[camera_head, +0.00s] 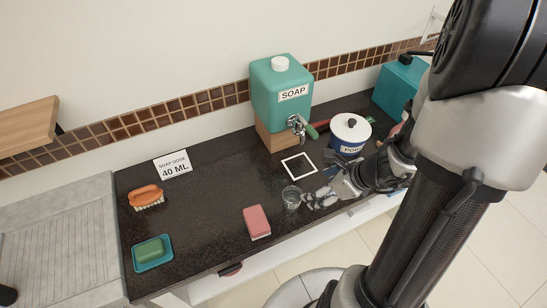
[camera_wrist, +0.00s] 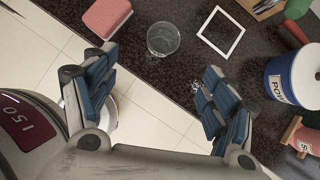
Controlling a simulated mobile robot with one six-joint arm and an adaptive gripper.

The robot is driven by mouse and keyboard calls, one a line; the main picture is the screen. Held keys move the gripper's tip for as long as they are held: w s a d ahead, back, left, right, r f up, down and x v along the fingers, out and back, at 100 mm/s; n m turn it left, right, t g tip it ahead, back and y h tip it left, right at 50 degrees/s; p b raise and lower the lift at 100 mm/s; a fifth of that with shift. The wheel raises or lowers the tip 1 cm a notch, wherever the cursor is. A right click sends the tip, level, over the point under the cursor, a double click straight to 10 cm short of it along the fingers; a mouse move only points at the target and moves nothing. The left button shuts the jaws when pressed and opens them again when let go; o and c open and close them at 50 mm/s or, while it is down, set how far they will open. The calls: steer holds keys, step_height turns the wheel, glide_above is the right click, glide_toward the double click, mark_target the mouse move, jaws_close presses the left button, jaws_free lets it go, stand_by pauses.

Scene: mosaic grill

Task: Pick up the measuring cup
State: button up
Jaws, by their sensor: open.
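The measuring cup (camera_head: 291,197) is a small clear glass cup standing on the dark counter, between the pink sponge and the white square outline. It also shows in the wrist view (camera_wrist: 163,39), upright and empty-looking, near the counter's front edge. My gripper (camera_head: 318,200) is just right of the cup in the head view. In the wrist view my gripper (camera_wrist: 150,78) has its two blue-padded fingers spread wide, with nothing between them. The cup lies beyond the fingertips, about midway across the gap.
A pink sponge (camera_head: 257,222) lies left of the cup. A white square outline (camera_head: 299,166) is behind it, before the teal soap dispenser (camera_head: 281,95) with its metal tap. A blue-and-white pot (camera_head: 349,134) stands right. The counter's left middle is clear.

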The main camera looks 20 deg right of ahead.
steer(key=b, duration=0.6)
glide_toward(286, 196)
steer(key=b+x, duration=0.1)
steer(key=x, duration=0.4)
steer(key=shift+a+f+b, duration=0.1)
steer(key=shift+b, duration=0.3)
steer(key=shift+c, duration=0.2)
steer(key=c, duration=1.1)
